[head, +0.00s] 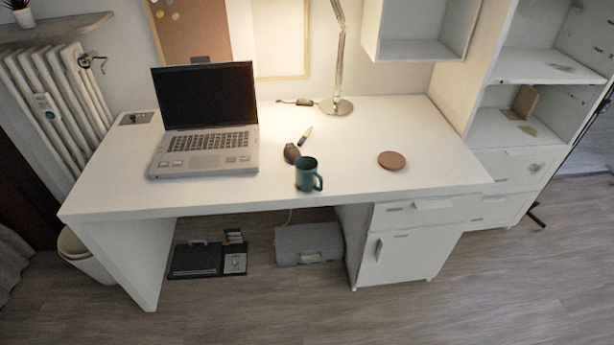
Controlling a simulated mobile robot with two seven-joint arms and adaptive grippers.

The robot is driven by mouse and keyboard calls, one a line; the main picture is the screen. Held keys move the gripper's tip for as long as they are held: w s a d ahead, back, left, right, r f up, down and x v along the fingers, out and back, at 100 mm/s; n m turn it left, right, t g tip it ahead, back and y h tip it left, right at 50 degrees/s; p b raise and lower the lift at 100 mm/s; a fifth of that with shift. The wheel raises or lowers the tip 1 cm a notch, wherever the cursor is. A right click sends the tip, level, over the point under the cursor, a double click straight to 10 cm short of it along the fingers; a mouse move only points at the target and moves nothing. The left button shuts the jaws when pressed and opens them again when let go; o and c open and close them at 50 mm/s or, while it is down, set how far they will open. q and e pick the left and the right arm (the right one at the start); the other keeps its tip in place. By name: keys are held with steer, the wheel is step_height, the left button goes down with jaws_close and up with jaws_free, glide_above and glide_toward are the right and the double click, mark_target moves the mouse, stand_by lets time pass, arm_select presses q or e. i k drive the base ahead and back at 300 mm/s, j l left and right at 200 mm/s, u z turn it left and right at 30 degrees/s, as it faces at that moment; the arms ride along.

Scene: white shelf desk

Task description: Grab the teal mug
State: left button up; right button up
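The teal mug (305,175) stands upright on the white desk (350,135), close to its front edge. Its handle points to the right. A small dark object (291,153) sits just behind and to the left of the mug; I cannot tell if they touch. Neither of my grippers shows in the head view.
An open laptop (205,125) stands left of the mug. A round brown coaster (391,160) lies to the right, with clear desktop between. A pen-like object (306,135) lies behind the mug. A lamp base (336,106) is at the back. Shelves (535,100) stand at right.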

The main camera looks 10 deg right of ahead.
mark_target(306, 167)
steer(key=i+l+u, duration=0.2)
steer(key=l+u, duration=0.2)
steer(key=l, duration=0.2)
steer(key=i+l+u, duration=0.15)
steer(key=l+u, duration=0.25)
steer(key=l, duration=0.2)
steer(key=l+u, duration=0.4)
steer(key=l, duration=0.25)
